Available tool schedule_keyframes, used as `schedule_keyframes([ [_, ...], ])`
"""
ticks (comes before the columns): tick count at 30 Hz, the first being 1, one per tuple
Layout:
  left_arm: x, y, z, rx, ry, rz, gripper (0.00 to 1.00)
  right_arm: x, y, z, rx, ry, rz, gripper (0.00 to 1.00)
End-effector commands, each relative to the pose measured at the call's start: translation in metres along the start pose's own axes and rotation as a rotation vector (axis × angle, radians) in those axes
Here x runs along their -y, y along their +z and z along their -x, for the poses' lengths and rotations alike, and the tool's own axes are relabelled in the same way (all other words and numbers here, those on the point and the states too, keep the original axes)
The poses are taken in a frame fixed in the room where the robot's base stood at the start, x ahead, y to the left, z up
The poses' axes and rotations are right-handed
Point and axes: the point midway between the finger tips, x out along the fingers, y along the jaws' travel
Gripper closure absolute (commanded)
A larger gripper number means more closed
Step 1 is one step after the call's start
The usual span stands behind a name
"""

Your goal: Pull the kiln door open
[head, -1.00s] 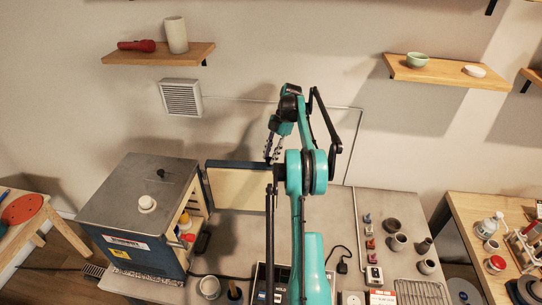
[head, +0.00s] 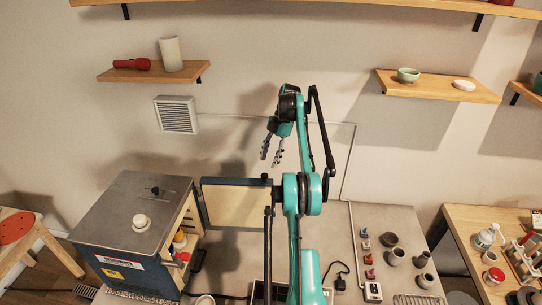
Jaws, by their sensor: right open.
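The kiln (head: 140,215), a box with a grey top and blue sides, stands at the left of the table in the head view. Its door (head: 235,205) stands swung open to the right, with a cream inner panel and a blue edge. A small dark knob (head: 264,177) shows at the door's upper right corner. My right gripper (head: 270,159) is open and empty, pointing down, and appears above that corner, apart from the door. My right arm covers the area just right of the door. My left gripper is not in view.
Small containers stand inside the kiln opening, including a yellow one (head: 180,240). Wall shelves (head: 150,74) hang behind.

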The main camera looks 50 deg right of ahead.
Motion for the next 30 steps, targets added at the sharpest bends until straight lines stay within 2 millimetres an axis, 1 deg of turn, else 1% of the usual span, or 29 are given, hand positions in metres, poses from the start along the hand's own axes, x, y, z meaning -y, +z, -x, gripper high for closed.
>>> schedule_keyframes([
  [3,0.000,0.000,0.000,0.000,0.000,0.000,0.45,0.000,0.000,0.008,0.000,0.000,-0.001,0.55],
  [10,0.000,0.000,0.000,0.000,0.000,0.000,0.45,0.002,-0.001,0.015,0.000,0.000,-0.001,0.55],
  [30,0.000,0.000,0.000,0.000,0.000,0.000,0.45,0.002,-0.001,0.016,0.000,0.000,-0.001,0.55],
])
